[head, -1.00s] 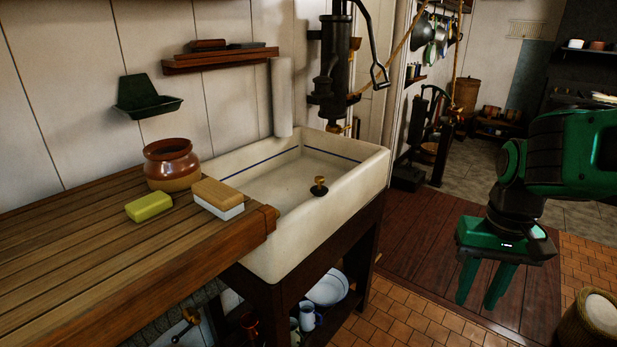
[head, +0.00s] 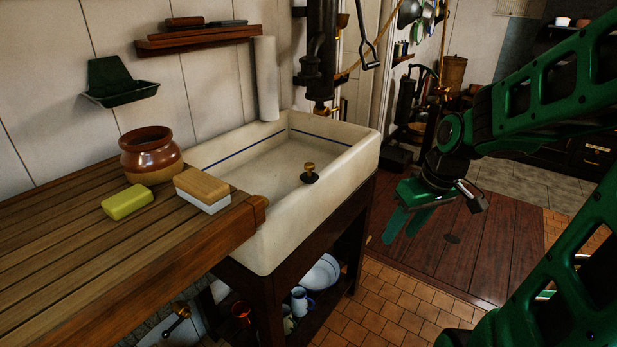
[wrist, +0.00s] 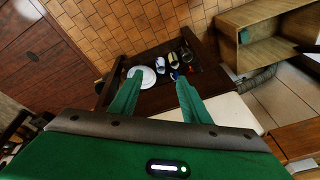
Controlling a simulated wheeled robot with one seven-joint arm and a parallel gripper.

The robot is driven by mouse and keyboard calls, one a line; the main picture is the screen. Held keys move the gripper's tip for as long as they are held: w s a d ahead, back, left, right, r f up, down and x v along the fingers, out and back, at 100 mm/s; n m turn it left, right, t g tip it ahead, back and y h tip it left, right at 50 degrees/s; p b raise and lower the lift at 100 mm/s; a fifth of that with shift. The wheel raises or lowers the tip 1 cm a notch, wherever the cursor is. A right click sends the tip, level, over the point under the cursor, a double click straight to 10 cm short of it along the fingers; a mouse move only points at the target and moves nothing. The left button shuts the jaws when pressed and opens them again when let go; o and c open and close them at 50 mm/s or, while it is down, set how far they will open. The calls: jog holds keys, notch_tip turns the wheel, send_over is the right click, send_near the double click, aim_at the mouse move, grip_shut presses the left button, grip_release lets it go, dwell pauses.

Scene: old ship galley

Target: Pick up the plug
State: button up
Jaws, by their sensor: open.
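The plug (head: 309,173) is a small dark disc with a brass knob on top. It stands upright on the floor of the white sink (head: 330,205), towards the right side. My gripper (head: 402,232) is to the right of the sink, outside its rim, with its green fingers pointing down and left. It is apart from the plug and empty. In the wrist view my gripper's two fingers (wrist: 158,88) are spread apart with nothing between them. I cannot make out the plug in the wrist view.
A wooden drainboard (head: 60,240) left of the sink holds a brown pot (head: 150,155), yellow soap (head: 127,202) and a wood-topped brush or block (head: 202,190). A dark hand pump (head: 320,60) rises behind the sink. Crockery, including a white plate (head: 322,272), sits on a shelf below.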

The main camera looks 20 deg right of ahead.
jog(key=w+a+n+t+y, duration=0.35)
jog(key=w+a+n, duration=0.2)
jog(key=w, duration=0.65)
jog(key=n+t+y, duration=0.2)
jog(key=t+y, duration=0.1)
jog(key=y, duration=0.2)
send_near(309, 173)
jog(key=w+a, duration=0.2)
jog(key=x, duration=1)
jog(key=shift+w+r, duration=0.3)
jog(key=shift+w, duration=0.2)
grip_shut()
